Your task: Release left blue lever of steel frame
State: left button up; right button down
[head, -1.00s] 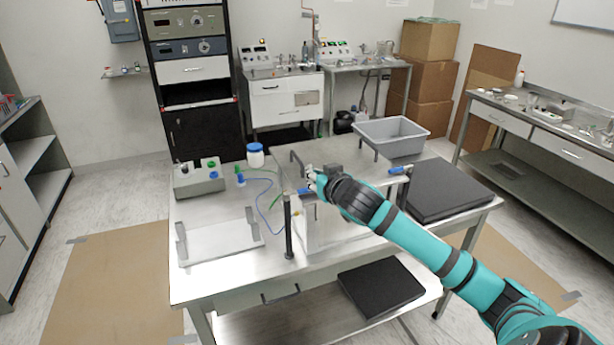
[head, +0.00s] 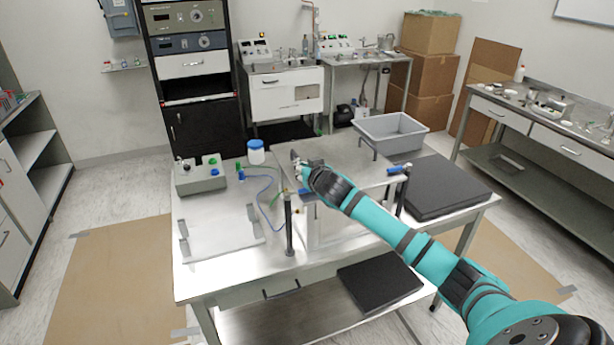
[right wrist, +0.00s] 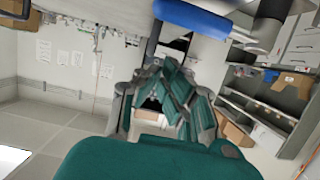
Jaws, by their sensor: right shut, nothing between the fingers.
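The steel frame (head: 340,153) has a flat metal top and stands on the metal table. Its left blue lever (head: 305,190) shows as a small blue piece by the front left post, just below my right gripper. A second blue lever (head: 394,170) is at the front right post. My right gripper (head: 298,167) is shut and empty, above and behind the left lever; I cannot tell whether it touches the frame. In the right wrist view, a large blue bar (right wrist: 190,17) lies beyond the shut fingers (right wrist: 160,80). My left gripper is not in view.
A grey control box (head: 200,178), a blue-lidded jar (head: 256,152) and a white tray (head: 222,238) are on the table's left part. A grey bin (head: 390,135) stands at the back right. A black slab (head: 445,188) lies at the right.

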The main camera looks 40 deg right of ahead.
aim_at(300, 193)
jog(key=shift+f+p, duration=0.25)
jog(key=shift+p, duration=0.05)
jog(key=shift+s+a+f+p, duration=0.25)
jog(key=shift+s+f+p, duration=0.25)
jog(key=shift+s, duration=0.3)
jog(key=shift+s+a+f, duration=0.1)
jog(key=shift+s+f, duration=0.3)
jog(key=shift+s, duration=0.25)
jog(key=shift+w+f, duration=0.1)
